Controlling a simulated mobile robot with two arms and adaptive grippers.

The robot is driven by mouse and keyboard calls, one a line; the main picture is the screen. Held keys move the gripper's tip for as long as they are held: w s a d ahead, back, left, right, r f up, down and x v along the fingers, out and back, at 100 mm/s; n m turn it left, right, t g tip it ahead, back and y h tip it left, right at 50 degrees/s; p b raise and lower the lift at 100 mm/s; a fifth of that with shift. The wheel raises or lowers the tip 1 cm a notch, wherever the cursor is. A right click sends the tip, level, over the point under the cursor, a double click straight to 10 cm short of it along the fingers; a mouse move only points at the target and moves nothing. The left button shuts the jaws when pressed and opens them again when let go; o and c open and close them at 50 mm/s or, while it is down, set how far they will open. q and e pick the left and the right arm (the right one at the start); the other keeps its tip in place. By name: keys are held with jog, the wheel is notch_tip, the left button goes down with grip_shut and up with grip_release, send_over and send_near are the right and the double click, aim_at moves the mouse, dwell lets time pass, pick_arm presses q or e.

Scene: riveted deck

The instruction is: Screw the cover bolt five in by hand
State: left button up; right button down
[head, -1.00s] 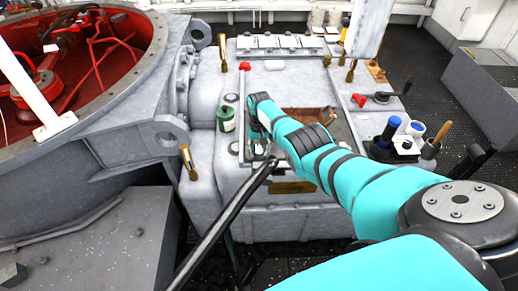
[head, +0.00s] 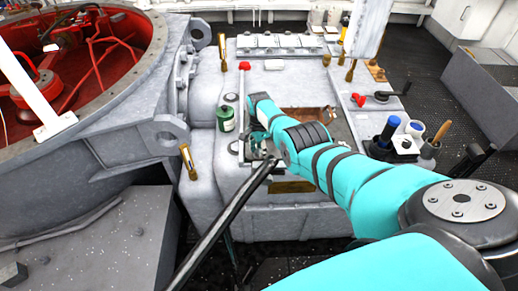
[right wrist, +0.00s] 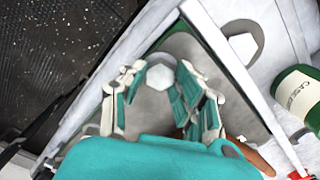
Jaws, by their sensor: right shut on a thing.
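My right gripper (head: 258,143) is over the near part of the grey machine housing (head: 212,190), partly hidden by my wrist in the head view. In the right wrist view my right gripper (right wrist: 162,76) has its fingers closed around a pale hex bolt head (right wrist: 161,79), the cover bolt at the grey cover plate (right wrist: 150,108). The bolt's shank is hidden, so I cannot tell how deep it sits. Another hex bolt (right wrist: 243,47) sits on a dark round washer at the upper right, apart from the gripper. My left gripper does not show.
A green can (head: 226,118) stands left of my right gripper; it also shows in the right wrist view (right wrist: 300,95). Blue-topped (head: 388,130) and white containers stand at right. A dark rod slants across the front. The red-lined round opening (head: 85,75) lies left.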

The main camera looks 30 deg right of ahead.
jog(key=m, duration=0.4)
jog(key=shift+w+d+r+m, duration=0.1)
jog(key=shift+w+r+m, duration=0.2)
jog(key=shift+r, duration=0.05)
jog(key=m, duration=0.3)
jog(key=shift+m, duration=0.4)
jog(key=m, duration=0.3)
jog(key=shift+m, duration=0.3)
jog(key=m, duration=0.3)
jog(key=shift+b, duration=0.3)
jog(key=m+b, duration=0.1)
jog(key=m, duration=0.2)
jog(key=shift+f, duration=0.2)
jog(key=shift+m+b, duration=1)
jog(key=shift+b, duration=0.15)
jog(key=shift+r+m+b, duration=0.15)
jog(key=shift+m+b, duration=0.15)
